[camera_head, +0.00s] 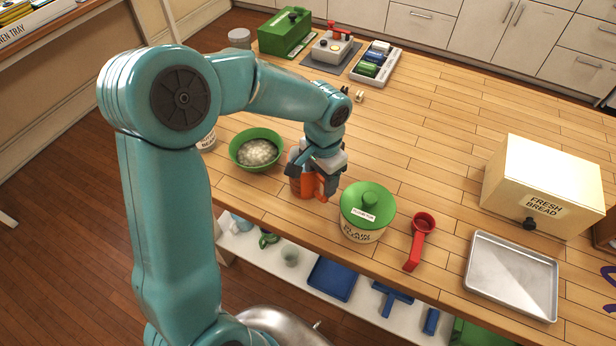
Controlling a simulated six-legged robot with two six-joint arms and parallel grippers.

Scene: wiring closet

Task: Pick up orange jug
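The orange jug (304,187) stands on the wooden counter between the green bowl and the green-lidded canister. Much of it is hidden behind my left gripper. My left gripper (316,178) comes down over the jug from above, with its dark fingers right at the jug's upper part. Whether the fingers press on the jug or stand apart from it cannot be told. My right gripper is not in view.
A green bowl (257,151) with pale contents is left of the jug. A green-lidded canister (366,210) and a red scoop (420,240) are to its right. Farther right are a metal tray (511,275) and a bread box (545,185). The counter's middle (430,140) is clear.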

